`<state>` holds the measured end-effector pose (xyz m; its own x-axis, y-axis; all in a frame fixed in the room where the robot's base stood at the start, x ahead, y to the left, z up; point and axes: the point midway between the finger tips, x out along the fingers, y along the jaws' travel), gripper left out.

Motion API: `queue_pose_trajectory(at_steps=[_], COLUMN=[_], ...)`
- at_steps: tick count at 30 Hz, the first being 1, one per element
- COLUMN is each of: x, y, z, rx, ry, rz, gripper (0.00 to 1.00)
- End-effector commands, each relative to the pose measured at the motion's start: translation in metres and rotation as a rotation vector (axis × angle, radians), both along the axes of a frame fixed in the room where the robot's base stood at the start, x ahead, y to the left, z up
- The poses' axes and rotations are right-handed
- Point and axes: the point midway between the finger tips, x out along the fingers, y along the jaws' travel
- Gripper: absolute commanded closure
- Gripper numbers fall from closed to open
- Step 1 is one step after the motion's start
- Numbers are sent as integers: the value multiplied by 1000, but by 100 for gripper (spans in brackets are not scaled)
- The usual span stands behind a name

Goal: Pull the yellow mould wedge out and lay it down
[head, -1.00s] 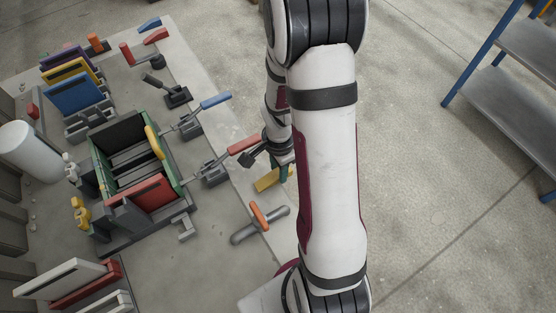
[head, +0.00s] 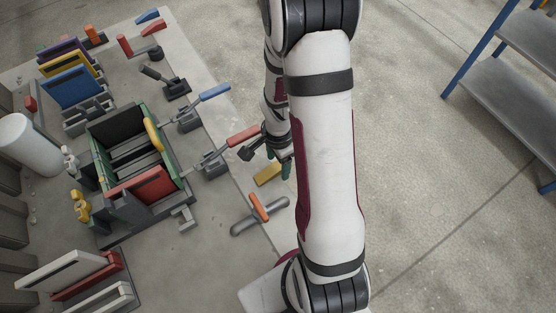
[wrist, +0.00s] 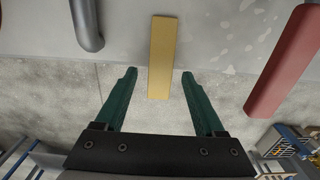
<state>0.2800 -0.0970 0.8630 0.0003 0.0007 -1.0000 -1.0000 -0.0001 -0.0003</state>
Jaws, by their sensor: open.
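The yellow mould wedge (head: 268,174), a flat bar, is at the right edge of the work surface, outside the mould (head: 103,170). In the wrist view the wedge (wrist: 161,45) points toward me, its near end reaching past the surface edge in the picture. My gripper (head: 285,168) is beside the wedge, partly behind my arm in the head view. In the wrist view its green fingers (wrist: 159,73) are open, one on each side of the wedge's near end, with clear gaps. Whether the wedge lies fully flat cannot be told.
A red-handled clamp (head: 243,135) stands close to my gripper, its handle (wrist: 287,62) at right in the wrist view. A grey tool with an orange grip (head: 258,207) lies nearby. A blue-handled clamp (head: 213,91) stands farther back. Several coloured panels (head: 72,88) stand at left.

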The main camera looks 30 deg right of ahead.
Motion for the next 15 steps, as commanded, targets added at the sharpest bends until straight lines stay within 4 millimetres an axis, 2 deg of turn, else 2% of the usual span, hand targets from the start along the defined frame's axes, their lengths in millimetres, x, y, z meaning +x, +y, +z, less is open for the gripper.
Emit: queue_pose_trajectory(at_steps=[5, 8, 15], x=[1, 1, 2], y=[0, -1, -1], z=[10, 34, 112], rx=[-1, -2, -3], ry=[-3, -7, -9], rz=[0, -1, 0], gripper=[29, 29, 29])
